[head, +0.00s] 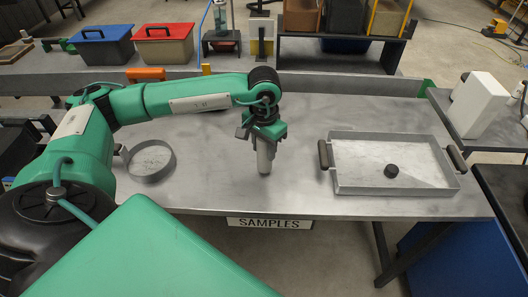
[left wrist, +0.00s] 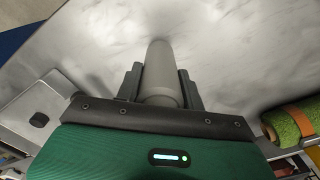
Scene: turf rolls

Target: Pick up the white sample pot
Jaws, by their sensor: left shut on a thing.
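In the left wrist view, the pot (left wrist: 160,72) sits between the two dark fingers of the left gripper (left wrist: 160,85). Its top end is partly hidden by the gripper. I cannot tell whether its base touches the table. My right gripper is not in view.
A round metal dish (head: 150,176) lies at left. A SAMPLES sign (head: 270,223) hangs at the front edge. A green roll (left wrist: 285,124) shows in the wrist view.

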